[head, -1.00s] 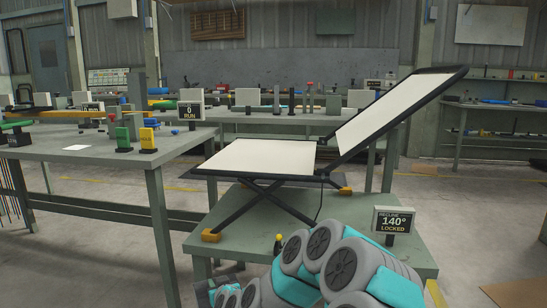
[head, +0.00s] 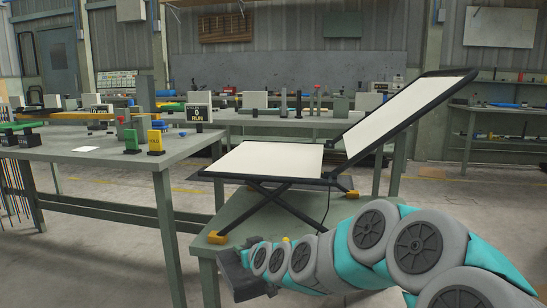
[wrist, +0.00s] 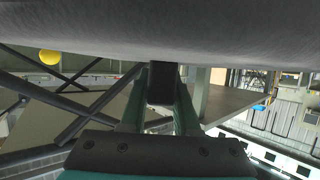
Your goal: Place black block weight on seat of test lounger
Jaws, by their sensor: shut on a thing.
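The test lounger has a flat cream seat (head: 265,160) and a raised cream backrest (head: 405,115) in dark frames. It stands on crossed dark legs on a low green table (head: 228,212). The seat is bare. My gripper (wrist: 161,85) is shut on a dark piece between its fingers, which looks like part of the black block weight (head: 236,274). In the head view the block is at the lower left end of my arm, lower in the picture than the seat. A broad dark grey surface fills the top of the wrist view, probably the weight's body.
A long bench (head: 270,119) with various items stands behind the lounger. Bare floor (head: 110,235) lies at the left front.

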